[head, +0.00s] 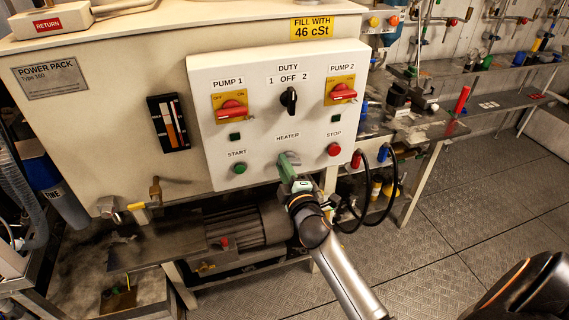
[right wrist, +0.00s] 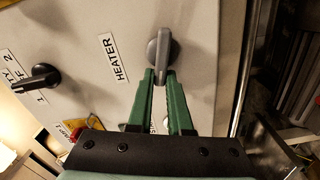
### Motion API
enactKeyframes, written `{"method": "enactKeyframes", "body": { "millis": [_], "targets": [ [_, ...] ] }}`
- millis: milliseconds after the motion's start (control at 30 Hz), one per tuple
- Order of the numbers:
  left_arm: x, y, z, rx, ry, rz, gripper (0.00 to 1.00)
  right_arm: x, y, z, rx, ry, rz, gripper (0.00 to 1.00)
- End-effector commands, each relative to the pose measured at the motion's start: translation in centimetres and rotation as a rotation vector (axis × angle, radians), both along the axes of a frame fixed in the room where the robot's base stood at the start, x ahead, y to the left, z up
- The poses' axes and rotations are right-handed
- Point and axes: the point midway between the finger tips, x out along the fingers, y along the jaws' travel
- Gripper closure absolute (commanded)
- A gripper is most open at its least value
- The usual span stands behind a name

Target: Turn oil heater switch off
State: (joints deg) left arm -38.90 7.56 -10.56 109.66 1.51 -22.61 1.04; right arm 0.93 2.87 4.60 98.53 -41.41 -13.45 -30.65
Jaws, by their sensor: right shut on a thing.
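The oil heater switch is a grey rotary knob (right wrist: 162,47) beside the HEATER label in the right wrist view. In the head view, the HEATER label (head: 287,136) is on the lower middle of the white control panel (head: 255,110), and the knob there is mostly hidden by my gripper. My right gripper (right wrist: 160,76) has green fingers closed on the knob's handle. In the head view, the right gripper (head: 288,167) reaches up to the panel from below. My left gripper is not in view.
Around the knob are a green START button (head: 239,168), a red STOP button (head: 334,149), a black DUTY selector (head: 289,98) and red PUMP 1 (head: 232,110) and PUMP 2 (head: 342,92) switches. A motor (head: 235,228) sits below. Metal floor at right is open.

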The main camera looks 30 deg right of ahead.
Motion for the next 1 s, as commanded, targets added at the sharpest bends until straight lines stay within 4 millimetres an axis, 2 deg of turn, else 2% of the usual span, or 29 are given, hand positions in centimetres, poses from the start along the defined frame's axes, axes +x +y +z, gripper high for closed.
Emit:
{"method": "enactKeyframes", "body": {
  "millis": [400, 1000],
  "targets": [
    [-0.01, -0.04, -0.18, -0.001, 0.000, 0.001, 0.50, 0.13, 0.10, -0.37, -0.237, 0.050, 0.001, 1.00],
    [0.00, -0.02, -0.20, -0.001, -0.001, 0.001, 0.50, 0.12, 0.09, -0.47, -0.290, 0.063, 0.000, 1.00]
  ]
}}
